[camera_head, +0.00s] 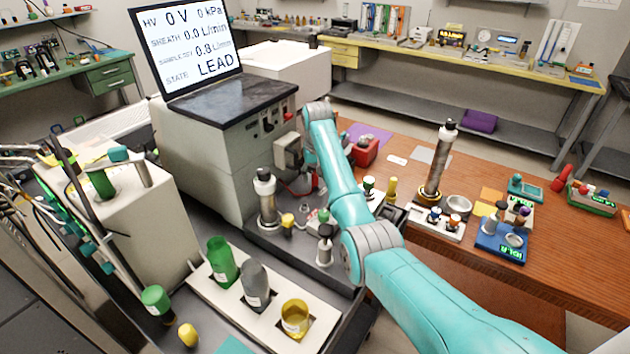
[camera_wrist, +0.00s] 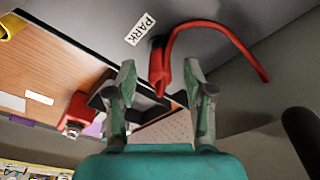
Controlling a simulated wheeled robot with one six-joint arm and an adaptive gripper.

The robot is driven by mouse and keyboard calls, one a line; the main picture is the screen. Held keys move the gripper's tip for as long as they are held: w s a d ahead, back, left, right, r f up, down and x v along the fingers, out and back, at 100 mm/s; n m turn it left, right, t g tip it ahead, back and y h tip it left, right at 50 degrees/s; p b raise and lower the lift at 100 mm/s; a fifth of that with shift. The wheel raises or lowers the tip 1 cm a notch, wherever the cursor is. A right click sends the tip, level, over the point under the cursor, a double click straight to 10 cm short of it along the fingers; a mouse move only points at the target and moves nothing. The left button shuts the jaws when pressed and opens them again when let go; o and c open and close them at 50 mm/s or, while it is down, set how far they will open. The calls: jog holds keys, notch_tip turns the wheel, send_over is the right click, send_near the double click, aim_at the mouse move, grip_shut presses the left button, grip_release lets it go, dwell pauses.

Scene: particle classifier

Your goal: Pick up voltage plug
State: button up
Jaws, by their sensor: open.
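In the wrist view, a red plug (camera_wrist: 162,72) with a thick curved red cable (camera_wrist: 237,38) hangs by the grey panel, beside a white label (camera_wrist: 141,28) reading PARK. I take it for the voltage plug. My gripper (camera_wrist: 160,78) is open, with one finger on each side of the plug's lower end in the picture. No finger visibly touches it, and I cannot tell the depth gap. In the head view my arm reaches toward the grey instrument (camera_head: 215,150), and the gripper and plug cannot be made out clearly there.
The instrument carries a screen (camera_head: 188,45) reading HV 0 V and LEAD. A metal cylinder (camera_head: 266,200) and a tray with bottles (camera_head: 215,297) stand in front. A wooden table (camera_head: 560,240) with small parts lies to the right. A red block (camera_wrist: 77,112) shows in the wrist view.

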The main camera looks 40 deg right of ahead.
grip_shut()
